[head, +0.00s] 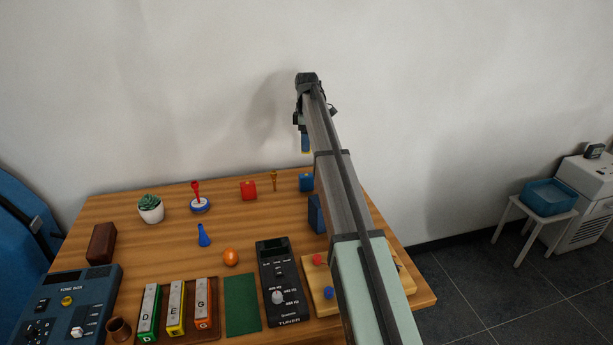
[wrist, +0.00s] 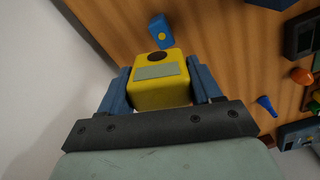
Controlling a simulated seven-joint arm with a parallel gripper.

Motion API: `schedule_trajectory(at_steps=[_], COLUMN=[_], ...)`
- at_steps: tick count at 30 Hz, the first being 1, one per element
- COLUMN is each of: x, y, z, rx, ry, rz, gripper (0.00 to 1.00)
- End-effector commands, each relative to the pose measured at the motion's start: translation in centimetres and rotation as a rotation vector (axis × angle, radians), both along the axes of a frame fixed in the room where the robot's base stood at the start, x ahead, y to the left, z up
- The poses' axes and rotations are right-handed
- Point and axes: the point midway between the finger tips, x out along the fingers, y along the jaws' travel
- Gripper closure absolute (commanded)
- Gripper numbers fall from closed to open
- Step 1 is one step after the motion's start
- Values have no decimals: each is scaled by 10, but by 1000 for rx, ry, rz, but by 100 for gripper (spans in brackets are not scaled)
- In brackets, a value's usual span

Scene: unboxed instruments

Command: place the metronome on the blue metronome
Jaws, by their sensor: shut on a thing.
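My gripper (wrist: 160,88) is shut on a yellow metronome (wrist: 160,92), a block with a dark round spot and a grey-green panel, one blue finger on each side. The blue metronome (wrist: 160,30), a small blue block with a yellow dot, stands on the table beyond the held one in the wrist view. It also shows at the table's back right in the head view (head: 306,182). The two are apart.
A larger blue block (head: 316,214) stands in front of the blue metronome, partly behind my arm. A black tuner (head: 283,283) lies nearer the front. The wall is close behind.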

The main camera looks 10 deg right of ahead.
Motion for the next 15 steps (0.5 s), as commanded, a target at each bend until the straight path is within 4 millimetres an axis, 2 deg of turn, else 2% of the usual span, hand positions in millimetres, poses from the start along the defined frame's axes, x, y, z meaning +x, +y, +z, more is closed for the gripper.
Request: schedule_trajectory(at_steps=[7, 15], x=[0, -1], y=[0, 1], z=[1, -5], rx=[-1, -1], ry=[15, 17], rz=[233, 331], gripper=[69, 69])
